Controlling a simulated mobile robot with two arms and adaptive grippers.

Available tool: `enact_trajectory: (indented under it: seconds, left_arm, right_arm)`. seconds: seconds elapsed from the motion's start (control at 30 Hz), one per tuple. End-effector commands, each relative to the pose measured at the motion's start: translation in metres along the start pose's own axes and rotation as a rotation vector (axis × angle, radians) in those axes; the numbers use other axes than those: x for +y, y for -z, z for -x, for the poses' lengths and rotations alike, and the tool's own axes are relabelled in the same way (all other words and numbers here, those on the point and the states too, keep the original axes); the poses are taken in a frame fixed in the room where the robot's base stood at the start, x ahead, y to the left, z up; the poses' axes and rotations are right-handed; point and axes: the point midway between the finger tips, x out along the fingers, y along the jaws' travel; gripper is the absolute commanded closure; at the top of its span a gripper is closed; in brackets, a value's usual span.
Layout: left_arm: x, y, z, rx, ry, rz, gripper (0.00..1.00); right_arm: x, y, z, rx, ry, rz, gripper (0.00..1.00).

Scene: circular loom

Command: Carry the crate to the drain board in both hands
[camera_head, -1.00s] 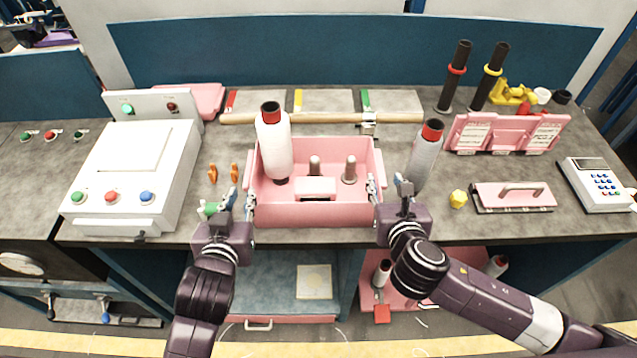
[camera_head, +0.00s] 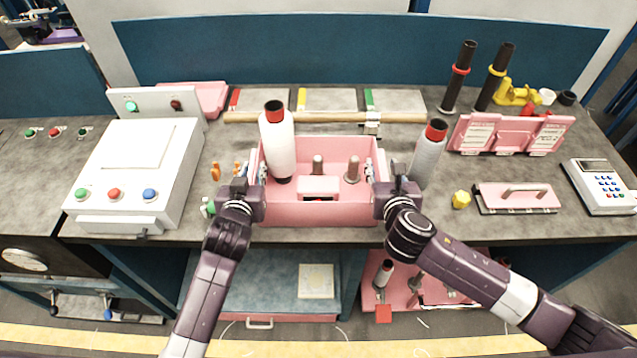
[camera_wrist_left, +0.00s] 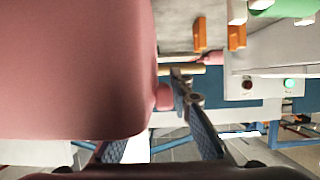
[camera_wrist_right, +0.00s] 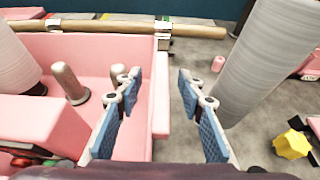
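The pink crate (camera_head: 318,214) sits on the grey worktop near its front edge. It holds a white bottle-like cylinder with a red top (camera_head: 279,150) and short grey pegs (camera_head: 352,170). My left gripper (camera_head: 253,177) is at the crate's left end; the left wrist view shows its fingers apart, with one partly hidden behind the crate. My right gripper (camera_head: 383,177) is at the right end. In the right wrist view its open fingers straddle the crate's right wall (camera_wrist_right: 160,105), apart from it. I cannot tell which surface is the drain board.
A grey red-topped cylinder (camera_head: 428,152) stands close to the right gripper. A wooden rod (camera_head: 325,117) lies behind the crate. A white button box (camera_head: 135,170) is left. A yellow nut (camera_head: 461,200) and pink handled plate (camera_head: 516,198) lie right.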

Motion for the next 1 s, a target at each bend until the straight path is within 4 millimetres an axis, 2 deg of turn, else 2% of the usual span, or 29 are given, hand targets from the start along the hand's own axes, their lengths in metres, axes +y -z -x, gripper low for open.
enact_trajectory:
  seconds: [0.3,0.5,0.63,1.0]
  left_arm:
    - [-0.0001,-0.0005,-0.0020,-0.001,0.000,0.000,0.80]
    - [-0.0001,-0.0005,-0.0018,-0.001,0.000,0.000,1.00]
    - [0.0000,-0.0005,-0.0017,-0.001,0.000,-0.001,1.00]
    - [0.0000,-0.0006,-0.0017,-0.001,0.000,-0.001,1.00]
  right_arm:
    - [0.0002,-0.0002,-0.0013,0.000,0.000,-0.001,0.65]
    - [0.0002,-0.0002,-0.0012,0.000,0.000,-0.001,0.85]
    - [0.0001,-0.0001,-0.0011,0.000,0.000,-0.001,1.00]
    - [0.0000,-0.0001,-0.0011,0.000,0.000,0.000,1.00]
